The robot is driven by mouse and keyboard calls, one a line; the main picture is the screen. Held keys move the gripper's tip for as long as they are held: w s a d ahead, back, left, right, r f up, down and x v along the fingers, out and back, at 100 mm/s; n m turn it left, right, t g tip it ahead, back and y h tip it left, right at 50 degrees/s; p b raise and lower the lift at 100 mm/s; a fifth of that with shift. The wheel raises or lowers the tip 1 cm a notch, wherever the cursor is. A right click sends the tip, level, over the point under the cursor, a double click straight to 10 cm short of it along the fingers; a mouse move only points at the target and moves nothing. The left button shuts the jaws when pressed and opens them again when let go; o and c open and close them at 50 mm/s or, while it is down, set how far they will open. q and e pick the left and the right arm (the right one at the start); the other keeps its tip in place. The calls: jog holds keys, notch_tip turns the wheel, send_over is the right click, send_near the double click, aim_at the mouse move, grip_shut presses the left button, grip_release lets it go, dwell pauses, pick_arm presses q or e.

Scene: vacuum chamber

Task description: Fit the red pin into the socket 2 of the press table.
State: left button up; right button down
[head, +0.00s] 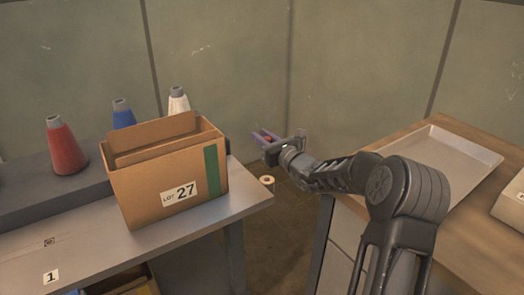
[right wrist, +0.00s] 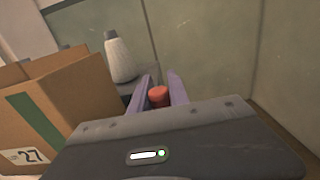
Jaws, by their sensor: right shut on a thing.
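I see no socket marked 2; the box covers part of the tabletop. My left gripper is not in view.
An open cardboard box (head: 170,185) labelled "LOT 27" stands on the press table. Red (head: 65,148), blue (head: 123,115) and white (head: 178,102) cones stand behind it on a raised ledge. A wooden table with a metal tray (head: 450,160) is at the right. A pale ring (head: 267,180) lies low in the gap.

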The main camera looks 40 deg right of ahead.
notch_tip(320, 180, up, 6)
jog(key=shift+r+p, duration=0.15)
jog(key=shift+p, duration=0.2)
dwell(1.7)
